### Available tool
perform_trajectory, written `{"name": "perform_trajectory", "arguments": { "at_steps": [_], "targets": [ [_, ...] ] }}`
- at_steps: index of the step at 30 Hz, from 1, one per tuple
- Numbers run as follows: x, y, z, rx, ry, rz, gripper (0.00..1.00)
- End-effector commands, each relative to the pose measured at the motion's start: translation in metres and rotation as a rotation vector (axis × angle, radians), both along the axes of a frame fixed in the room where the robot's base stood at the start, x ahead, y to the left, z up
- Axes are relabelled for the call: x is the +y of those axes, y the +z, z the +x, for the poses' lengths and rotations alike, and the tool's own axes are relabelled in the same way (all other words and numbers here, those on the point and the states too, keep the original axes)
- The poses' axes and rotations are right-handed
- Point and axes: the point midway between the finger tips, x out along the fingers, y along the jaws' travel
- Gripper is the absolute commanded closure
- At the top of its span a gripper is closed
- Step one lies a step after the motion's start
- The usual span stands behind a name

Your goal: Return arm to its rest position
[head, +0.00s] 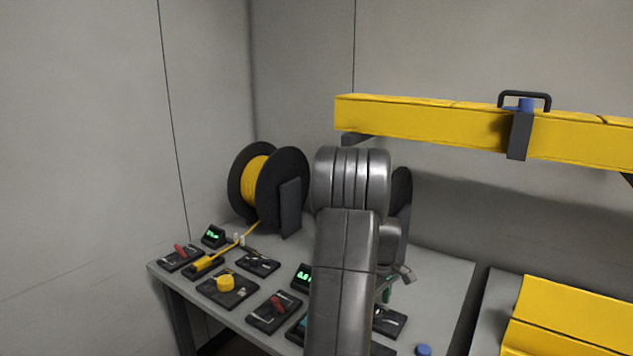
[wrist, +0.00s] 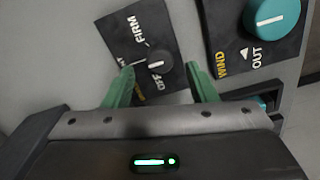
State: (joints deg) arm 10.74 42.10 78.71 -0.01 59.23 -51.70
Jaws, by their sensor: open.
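My gripper (wrist: 160,68) shows in the wrist view with its two green fingers spread apart and nothing between them but the view of a panel behind.
The grey bench (head: 440,275) holds several dark panels and a yellow cable spool (head: 255,180). A teal knob (wrist: 272,18) sits on the WIND/OUT panel. A yellow beam (head: 430,118) spans the back above the bench. A yellow surface (head: 570,315) lies at right.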

Motion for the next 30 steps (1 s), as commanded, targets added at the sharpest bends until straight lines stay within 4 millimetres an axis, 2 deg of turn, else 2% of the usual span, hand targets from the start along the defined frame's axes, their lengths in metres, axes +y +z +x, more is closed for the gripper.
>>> {"name": "perform_trajectory", "arguments": {
  "at_steps": [5,30],
  "targets": [
    [0.000,-0.037,-0.001,0.004,0.000,0.000,0.48],
    [0.000,-0.035,0.000,-0.001,-0.670,0.000,0.48]
  ]
}}
